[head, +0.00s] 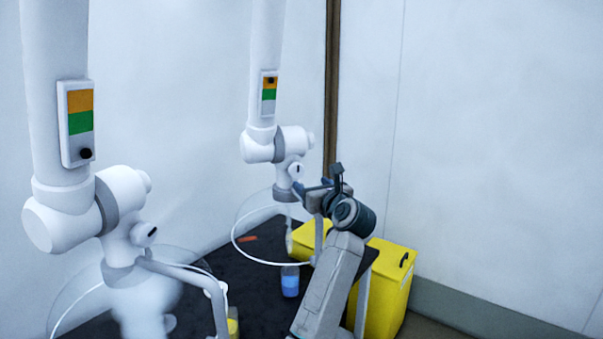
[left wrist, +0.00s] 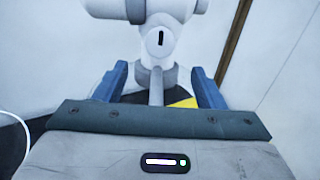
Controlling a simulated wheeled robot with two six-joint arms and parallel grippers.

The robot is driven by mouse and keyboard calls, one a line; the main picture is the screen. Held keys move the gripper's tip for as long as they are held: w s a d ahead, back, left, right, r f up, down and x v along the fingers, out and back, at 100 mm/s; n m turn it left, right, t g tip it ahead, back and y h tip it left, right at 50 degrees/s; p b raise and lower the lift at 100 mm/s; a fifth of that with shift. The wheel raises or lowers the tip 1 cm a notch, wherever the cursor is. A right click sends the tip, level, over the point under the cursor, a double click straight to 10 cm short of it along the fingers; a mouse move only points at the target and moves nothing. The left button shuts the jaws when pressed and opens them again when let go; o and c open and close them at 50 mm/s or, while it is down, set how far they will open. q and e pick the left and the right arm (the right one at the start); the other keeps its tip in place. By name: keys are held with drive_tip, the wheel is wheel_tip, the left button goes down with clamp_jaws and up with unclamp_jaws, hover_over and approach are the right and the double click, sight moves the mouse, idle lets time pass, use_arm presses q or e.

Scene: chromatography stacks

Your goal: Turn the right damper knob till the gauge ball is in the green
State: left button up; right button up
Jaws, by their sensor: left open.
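The right damper knob (head: 296,170) is a small white disc with a dark mark, on the joint of the far white extraction arm. In the left wrist view the knob (left wrist: 159,42) is straight ahead, its dark mark nearly upright. The right gauge (head: 269,94) has an orange top, green middle and pale bottom. Its dark ball (head: 270,80) is at the top, in the orange. My left gripper (head: 318,185) is close to the knob. Its blue fingers (left wrist: 158,85) are open on either side of a white stem below the knob; no grip on the knob shows.
A nearer white arm on the left has its own knob (head: 143,234) and gauge (head: 80,124), ball below the green. Clear hoods hang over a dark bench (head: 262,314). A blue-filled container (head: 290,281) and yellow bins (head: 385,288) stand below. The right side is free.

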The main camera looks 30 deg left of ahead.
sight(298, 173)
use_arm(q)
drive_tip(key=p+x, duration=0.2)
drive_tip(key=x, duration=0.5)
drive_tip(key=shift+w+a+r+p, duration=0.1)
drive_tip(key=shift+w+a+p, duration=0.1)
drive_tip(key=shift+a+p, duration=0.15)
drive_tip(key=shift+w+a, duration=0.3)
drive_tip(key=shift+a, duration=0.05)
